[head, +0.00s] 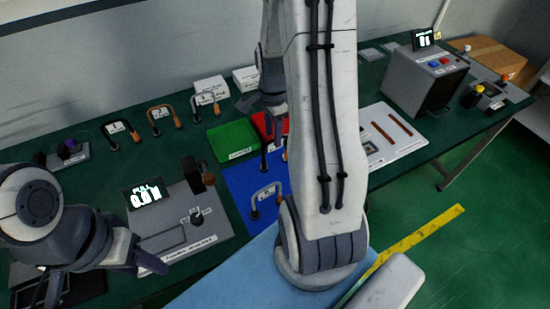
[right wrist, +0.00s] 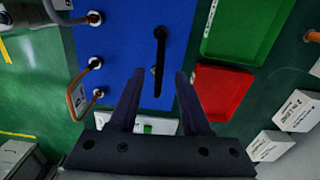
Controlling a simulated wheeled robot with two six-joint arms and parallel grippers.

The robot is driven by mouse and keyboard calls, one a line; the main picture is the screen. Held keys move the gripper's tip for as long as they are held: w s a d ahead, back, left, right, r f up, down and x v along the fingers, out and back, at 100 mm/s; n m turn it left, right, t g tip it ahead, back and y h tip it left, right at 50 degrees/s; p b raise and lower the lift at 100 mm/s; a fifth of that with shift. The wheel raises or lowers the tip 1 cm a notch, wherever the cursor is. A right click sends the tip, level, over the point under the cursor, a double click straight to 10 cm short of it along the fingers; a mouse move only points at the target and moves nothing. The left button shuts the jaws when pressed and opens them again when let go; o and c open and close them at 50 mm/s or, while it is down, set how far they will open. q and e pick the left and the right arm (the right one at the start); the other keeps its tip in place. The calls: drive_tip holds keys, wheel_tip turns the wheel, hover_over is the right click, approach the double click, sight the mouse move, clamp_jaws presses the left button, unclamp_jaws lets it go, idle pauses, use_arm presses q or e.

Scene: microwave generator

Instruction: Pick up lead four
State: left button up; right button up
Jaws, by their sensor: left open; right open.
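Several cable leads with white tags are in view, but I cannot read which tag is four. A black lead (right wrist: 160,60) lies on the blue mat (right wrist: 120,50) in the right wrist view, ahead of my right gripper (right wrist: 155,85), which is open and empty above the mat. A brown lead (right wrist: 76,95) with a tag is at the mat's left edge. In the head view a tagged lead (head: 265,197) is on the mat's near part, and my right gripper (head: 274,135) is partly hidden by my arm. My left gripper (head: 108,272) is open at lower left.
A green tray (head: 233,139) and a red tray (right wrist: 220,92) adjoin the mat. More tagged leads (head: 163,116) stand along the table's back. A meter panel (head: 180,225) stands left of the mat. White boxes (head: 210,87) are behind, and a grey device (head: 425,85) is at right.

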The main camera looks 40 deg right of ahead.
sight(264, 167)
drive_tip(key=shift+s+d+f+p, duration=0.15)
drive_tip(key=shift+f+p, duration=0.2)
drive_tip(key=shift+f, duration=1.25)
drive_tip(key=shift+d+f+p, duration=0.1)
drive_tip(key=shift+f+p, duration=0.25)
drive_tip(key=shift+f, duration=1.25)
clamp_jaws()
